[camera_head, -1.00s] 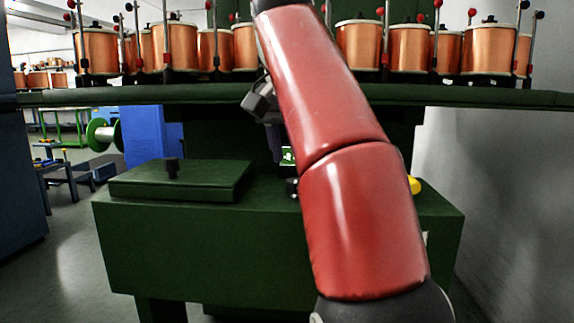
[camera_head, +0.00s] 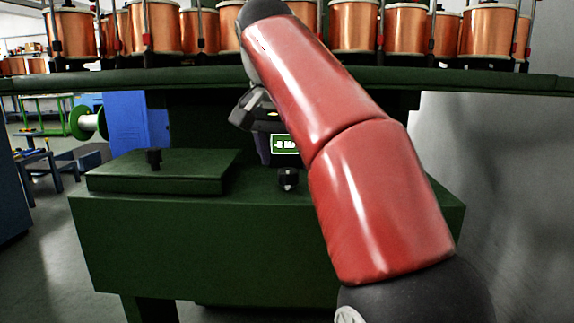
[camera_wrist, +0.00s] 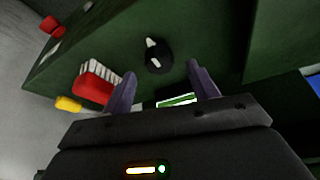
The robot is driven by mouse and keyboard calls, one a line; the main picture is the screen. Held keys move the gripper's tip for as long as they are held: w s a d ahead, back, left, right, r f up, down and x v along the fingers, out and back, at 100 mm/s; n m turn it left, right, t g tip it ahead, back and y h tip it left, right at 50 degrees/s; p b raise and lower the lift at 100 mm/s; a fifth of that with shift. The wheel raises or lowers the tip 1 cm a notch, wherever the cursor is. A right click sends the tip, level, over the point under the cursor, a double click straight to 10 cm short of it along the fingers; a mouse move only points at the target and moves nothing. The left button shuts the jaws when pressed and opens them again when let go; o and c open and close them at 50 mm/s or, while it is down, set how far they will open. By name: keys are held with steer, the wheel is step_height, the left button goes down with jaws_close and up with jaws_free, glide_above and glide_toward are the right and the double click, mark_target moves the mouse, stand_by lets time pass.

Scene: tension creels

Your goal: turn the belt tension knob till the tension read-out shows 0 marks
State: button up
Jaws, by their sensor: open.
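A round black knob (camera_head: 288,179) with a white pointer mark stands on the green machine top. It also shows in the wrist view (camera_wrist: 158,55), just beyond the fingertips. The small lit read-out (camera_head: 285,144) is behind the knob in the head view; it bears green and white marks too small to count. Part of the read-out (camera_wrist: 178,100) shows between the fingers in the wrist view. My gripper (camera_wrist: 162,82) is open, with its two purple fingers apart and nothing between the tips. In the head view my red arm hides part of the machine top.
A shelf (camera_head: 450,84) with copper spools runs above. A red brush (camera_wrist: 95,88), a yellow item (camera_wrist: 68,104) and a red item (camera_wrist: 52,24) lie near the top's edge.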

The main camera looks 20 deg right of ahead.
mark_target(287, 170)
steer(key=shift+x, duration=1.45)
steer(key=c, duration=1)
steer(key=shift+m, duration=0.3)
steer(key=m+h, duration=0.1)
steer(key=m, duration=0.2)
steer(key=shift+w+a+g, duration=0.1)
steer(key=shift+a+g, duration=0.05)
steer(key=shift+g, duration=0.25)
steer(key=m, duration=0.2)
steer(key=m+g+h, duration=0.1)
steer(key=m, duration=0.2)
steer(key=shift+w+g, duration=0.1)
steer(key=shift+g, duration=0.2)
